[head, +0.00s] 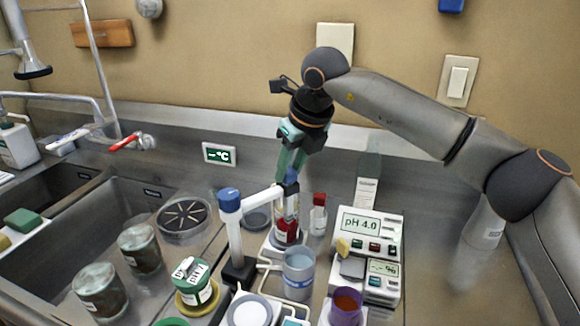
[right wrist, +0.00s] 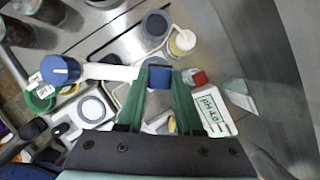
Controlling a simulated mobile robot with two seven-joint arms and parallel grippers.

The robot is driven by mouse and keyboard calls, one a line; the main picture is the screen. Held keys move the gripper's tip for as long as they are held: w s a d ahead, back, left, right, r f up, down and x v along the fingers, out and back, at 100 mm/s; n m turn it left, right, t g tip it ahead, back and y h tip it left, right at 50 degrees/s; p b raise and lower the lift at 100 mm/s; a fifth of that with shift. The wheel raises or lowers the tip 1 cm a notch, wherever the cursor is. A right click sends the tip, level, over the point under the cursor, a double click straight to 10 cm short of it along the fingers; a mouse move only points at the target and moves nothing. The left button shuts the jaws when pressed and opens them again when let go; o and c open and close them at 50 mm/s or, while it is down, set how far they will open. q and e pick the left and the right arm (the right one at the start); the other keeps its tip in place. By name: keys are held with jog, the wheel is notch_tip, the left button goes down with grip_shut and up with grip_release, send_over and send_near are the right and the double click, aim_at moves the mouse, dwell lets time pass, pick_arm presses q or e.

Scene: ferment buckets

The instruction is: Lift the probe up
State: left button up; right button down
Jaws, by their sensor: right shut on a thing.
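The probe has a blue top (head: 291,175) and stands upright at the end of the white holder arm (head: 262,197). Its lower part is in or behind a clear vessel with red in it (head: 287,228); I cannot tell which. My right gripper (head: 291,165) comes down from above with green fingers shut on the probe's blue top. In the right wrist view the blue top (right wrist: 160,77) sits between the two green fingertips (right wrist: 160,80). The pH meter (head: 368,228) reads 4.0, to the right of the probe. My left gripper is not in view.
The holder's blue-capped white post (head: 232,225) stands left of the probe. The sink (head: 110,215) is at left; a wall lies behind.

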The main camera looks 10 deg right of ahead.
jog(key=shift+r, duration=0.15)
dwell(0.6)
notch_tip(320, 180, up, 6)
jog(key=p, duration=0.4)
jog(key=shift+w, duration=0.1)
jog(key=c, duration=1)
grip_release()
jog(key=shift+o, duration=2.2)
